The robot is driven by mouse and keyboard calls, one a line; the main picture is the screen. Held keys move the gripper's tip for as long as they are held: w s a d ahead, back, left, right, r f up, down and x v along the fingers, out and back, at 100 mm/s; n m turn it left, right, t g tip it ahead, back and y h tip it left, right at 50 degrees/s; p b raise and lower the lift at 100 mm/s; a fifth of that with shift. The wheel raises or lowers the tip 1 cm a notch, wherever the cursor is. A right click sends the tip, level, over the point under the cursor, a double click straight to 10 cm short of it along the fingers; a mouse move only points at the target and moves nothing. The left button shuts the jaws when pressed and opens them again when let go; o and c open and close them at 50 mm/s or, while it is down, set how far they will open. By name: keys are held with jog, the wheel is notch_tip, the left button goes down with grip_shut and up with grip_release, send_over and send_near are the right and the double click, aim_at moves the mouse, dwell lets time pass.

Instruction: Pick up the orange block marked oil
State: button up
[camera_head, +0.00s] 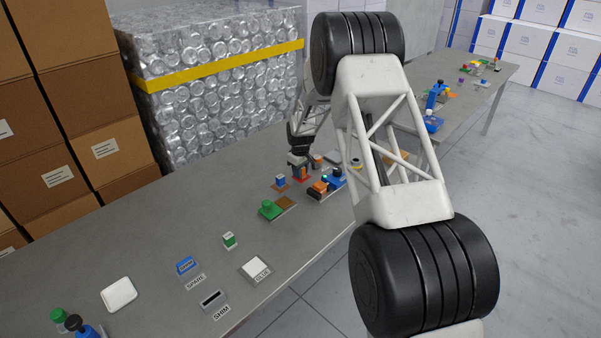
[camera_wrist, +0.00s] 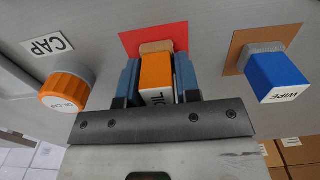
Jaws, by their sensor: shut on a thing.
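The orange block (camera_wrist: 155,72) shows in the wrist view with black letters on its white end, partly cut off, that look like "OIL". My gripper (camera_wrist: 156,85) is shut on it, with one blue-grey finger on each side. The block is over a red patch (camera_wrist: 130,42), with a tan piece at its far end. I cannot tell whether it touches the surface. In the head view my gripper (camera_head: 299,164) is low over the table at the red patch, and the block is mostly hidden there.
In the wrist view, an orange-topped oil cap (camera_wrist: 68,90) stands left near a CAP label (camera_wrist: 47,45). A blue WIPE block (camera_wrist: 275,78) sits right. A green piece (camera_head: 268,209) and other parts stand nearby on the grey table (camera_head: 150,235). Wrapped cans (camera_head: 215,95) rise behind.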

notch_tip(320, 180, up, 10)
jog(key=shift+f, duration=0.1)
dwell(0.4)
dwell(0.5)
jog(key=o, duration=0.4)
jog(key=shift+c, duration=1.3)
